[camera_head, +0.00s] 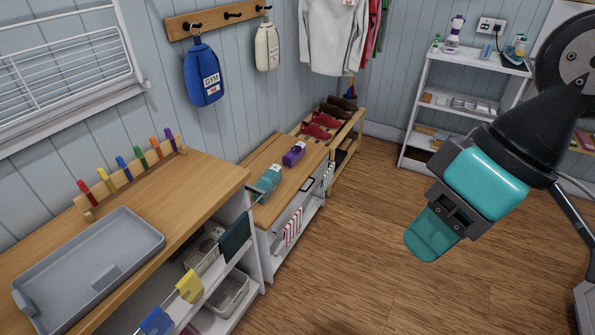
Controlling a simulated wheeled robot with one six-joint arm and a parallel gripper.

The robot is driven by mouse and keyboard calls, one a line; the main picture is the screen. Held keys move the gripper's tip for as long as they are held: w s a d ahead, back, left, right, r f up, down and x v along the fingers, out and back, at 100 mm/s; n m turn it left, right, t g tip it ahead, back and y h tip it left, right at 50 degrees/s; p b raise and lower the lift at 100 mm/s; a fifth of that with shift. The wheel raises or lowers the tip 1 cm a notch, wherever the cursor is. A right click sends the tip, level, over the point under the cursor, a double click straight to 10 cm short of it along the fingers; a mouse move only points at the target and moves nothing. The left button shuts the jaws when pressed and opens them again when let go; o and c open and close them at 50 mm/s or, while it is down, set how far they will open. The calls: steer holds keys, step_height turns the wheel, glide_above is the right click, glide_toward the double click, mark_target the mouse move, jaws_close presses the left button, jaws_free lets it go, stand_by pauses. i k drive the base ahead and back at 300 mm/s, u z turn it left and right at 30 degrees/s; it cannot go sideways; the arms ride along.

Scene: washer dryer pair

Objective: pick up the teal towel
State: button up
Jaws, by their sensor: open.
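A dark teal towel (235,238) hangs over the front rail of the wooden-topped counter, near its right end. It hangs in line with a yellow cloth (190,286) and a blue cloth (157,322), which is cut by the picture's bottom edge. My gripper (430,238) has teal fingers and is in the air at the right, over the wood floor, well apart from the towel. It is open; the gap between its fingers is hard to see from this side. Nothing shows in it.
A grey tray (87,270) and a rack of coloured pegs (128,172) stand on the counter. Teal (268,180) and purple (294,154) containers stand on a lower bench. Baskets (228,296) sit below the rail. White shelves (460,105) stand behind. The middle floor is clear.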

mark_target(270, 180)
steer(key=z, duration=0.15)
steer(key=i, duration=1.5)
steer(key=u, duration=0.95)
steer(key=i, duration=0.4)
steer(key=u, duration=0.45)
